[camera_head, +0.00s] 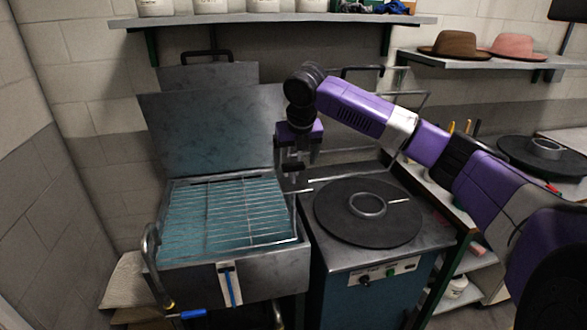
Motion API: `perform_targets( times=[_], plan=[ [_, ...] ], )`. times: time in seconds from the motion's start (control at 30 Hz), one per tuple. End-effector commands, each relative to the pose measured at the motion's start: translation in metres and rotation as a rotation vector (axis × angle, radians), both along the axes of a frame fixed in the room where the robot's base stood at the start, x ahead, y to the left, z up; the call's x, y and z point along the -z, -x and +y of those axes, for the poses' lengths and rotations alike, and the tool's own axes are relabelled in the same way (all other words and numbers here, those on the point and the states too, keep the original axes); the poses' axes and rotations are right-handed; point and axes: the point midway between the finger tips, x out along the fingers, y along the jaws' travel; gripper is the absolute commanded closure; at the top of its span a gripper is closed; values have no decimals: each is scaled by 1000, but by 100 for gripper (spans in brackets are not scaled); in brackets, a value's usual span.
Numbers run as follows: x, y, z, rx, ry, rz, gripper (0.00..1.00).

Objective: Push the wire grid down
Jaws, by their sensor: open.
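The wire grid (222,212) lies flat across the top of an open metal basin (280,258), over a teal interior. The basin's grey lid (208,133) stands raised behind it. My gripper (292,178) points down at the grid's right back corner, near the basin's right edge. It is open with nothing seen between its fingers. Whether the fingertips touch the basin rim or a thin rod beside them cannot be told.
A round dark plate with a metal ring (367,205) sits on the hat press (372,290) to the right. A bent metal bar frame (428,92) rises behind it. A shelf with a brown hat (454,44) and a pink hat (514,46) hangs at upper right. A blue-handled lever (229,284) is on the basin's front.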

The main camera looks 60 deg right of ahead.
Motion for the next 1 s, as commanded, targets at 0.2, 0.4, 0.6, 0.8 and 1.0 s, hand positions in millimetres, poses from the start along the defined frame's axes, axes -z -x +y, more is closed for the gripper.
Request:
perform_targets(
  times=[0.2,0.4,0.6,0.8,1.0],
  plan=[
    [29,-8,-9,1,-2,1,16],
    [44,-12,-14,1,-1,-1,16],
    [46,-13,-14,1,0,-2,16],
    [46,-13,-14,1,0,-2,38],
    [46,-13,-14,1,0,-2,77]
  ],
)
